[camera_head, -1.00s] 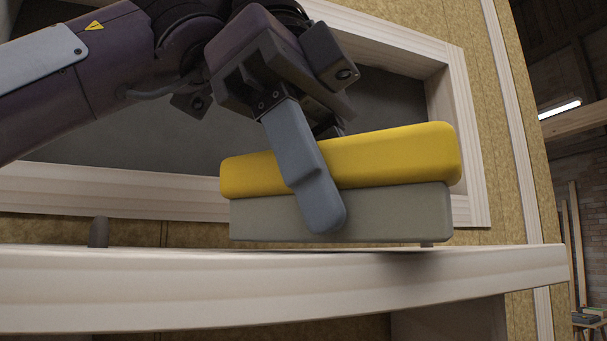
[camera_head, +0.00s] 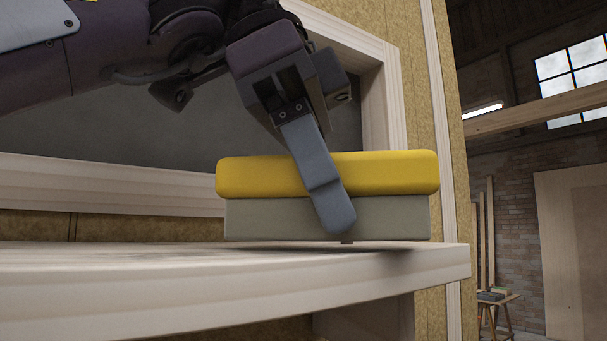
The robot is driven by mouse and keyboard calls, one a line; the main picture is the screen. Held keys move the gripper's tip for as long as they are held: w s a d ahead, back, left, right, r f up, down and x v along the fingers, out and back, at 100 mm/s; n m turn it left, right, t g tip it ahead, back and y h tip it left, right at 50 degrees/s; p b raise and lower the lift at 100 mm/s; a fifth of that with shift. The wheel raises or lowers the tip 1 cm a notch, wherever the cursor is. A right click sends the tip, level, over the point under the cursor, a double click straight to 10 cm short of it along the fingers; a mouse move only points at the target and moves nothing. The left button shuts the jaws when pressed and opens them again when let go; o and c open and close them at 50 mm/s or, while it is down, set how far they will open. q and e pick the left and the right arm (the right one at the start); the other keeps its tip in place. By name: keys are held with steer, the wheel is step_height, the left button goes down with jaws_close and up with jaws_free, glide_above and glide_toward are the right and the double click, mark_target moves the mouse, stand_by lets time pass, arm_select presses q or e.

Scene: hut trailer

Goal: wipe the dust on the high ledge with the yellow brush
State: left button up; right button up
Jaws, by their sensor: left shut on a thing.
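The yellow brush (camera_head: 390,172) has a yellow top and a grey lower block. My left gripper (camera_head: 330,205) is shut on it from above, with one finger across its near face. The brush is level and sits just above or on the wooden high ledge (camera_head: 250,288), near the ledge's right end; a thin dark gap and shadow show beneath it. A small dark bit shows under the brush's lower edge. I cannot make out dust clearly on the ledge top. My right gripper is not in view.
A framed window opening (camera_head: 375,110) in the yellowish wall stands behind the ledge. The ledge ends at the right. Beyond it are a brick wall (camera_head: 517,225), leaning boards and a small stool (camera_head: 495,300) far off. The ledge top left of the brush looks clear.

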arm_select(q)
steer(key=shift+w+d+f+n, duration=0.1)
steer(key=shift+w+d+n, duration=0.2)
steer(key=shift+w+d, duration=0.35)
steer(key=shift+w+d+r+p, duration=0.15)
steer(key=shift+w+d+p, duration=0.15)
steer(key=shift+d+p, duration=0.25)
steer(key=shift+w+d+r+p, duration=0.1)
steer(key=shift+w+d+p, duration=0.2)
steer(key=shift+d+p, duration=0.2)
steer(key=shift+w+f, duration=0.1)
